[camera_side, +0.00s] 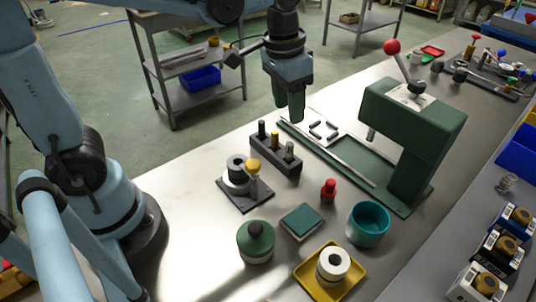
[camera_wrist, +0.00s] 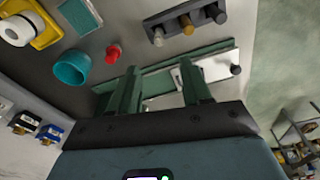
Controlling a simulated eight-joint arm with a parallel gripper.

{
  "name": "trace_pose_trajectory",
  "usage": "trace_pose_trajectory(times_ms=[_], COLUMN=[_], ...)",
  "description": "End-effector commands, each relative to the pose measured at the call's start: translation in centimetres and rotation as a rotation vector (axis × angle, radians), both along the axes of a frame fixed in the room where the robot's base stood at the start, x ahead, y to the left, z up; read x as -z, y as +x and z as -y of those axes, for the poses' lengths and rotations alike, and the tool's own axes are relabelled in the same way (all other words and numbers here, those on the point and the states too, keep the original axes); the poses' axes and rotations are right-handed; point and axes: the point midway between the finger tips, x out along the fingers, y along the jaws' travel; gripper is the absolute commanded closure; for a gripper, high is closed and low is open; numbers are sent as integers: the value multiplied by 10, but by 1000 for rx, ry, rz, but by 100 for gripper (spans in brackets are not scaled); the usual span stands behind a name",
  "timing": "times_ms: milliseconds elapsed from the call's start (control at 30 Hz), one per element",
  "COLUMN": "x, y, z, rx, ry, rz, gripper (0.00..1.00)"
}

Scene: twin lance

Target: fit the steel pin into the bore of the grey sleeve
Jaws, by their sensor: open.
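A dark rack (camera_side: 268,160) on the bench holds three upright pins: a black one, a brass one and a grey steel pin (camera_side: 289,149) at the near right end. The steel pin also shows in the wrist view (camera_wrist: 158,38). The grey sleeve (camera_side: 236,176) stands upright on a dark base plate left of the rack, its dark bore facing up; a yellow-topped post partly covers it. My gripper (camera_side: 291,114) is above the bench behind the rack, pointing down. In the wrist view, its fingers (camera_wrist: 160,80) are apart with nothing held between them.
A green press (camera_side: 418,125) with a red-knobbed lever stands right of my gripper. A teal cup (camera_side: 368,226), a red piece (camera_side: 328,190), a green pad (camera_side: 301,222), a green-topped pot (camera_side: 256,243) and a yellow tray (camera_side: 304,271) with a white roll occupy the front.

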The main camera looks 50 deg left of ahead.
Motion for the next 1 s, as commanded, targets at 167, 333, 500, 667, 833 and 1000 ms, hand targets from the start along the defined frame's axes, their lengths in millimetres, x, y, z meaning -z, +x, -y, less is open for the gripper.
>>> trace_pose_trajectory(times_ms=[167, 333, 500, 667, 833, 1000], x=[22, 46, 61, 67, 83, 104], y=[2, 5, 7, 7, 7, 8], z=[0, 1, 1, 1, 2, 2], rx=[0, -1, -1, -1, -1, -1], ry=[0, 0, -1, -1, -1, -1], rz=[0, 1, 2, 2, 2, 3], gripper=[52, 52, 52, 52, 52, 52])
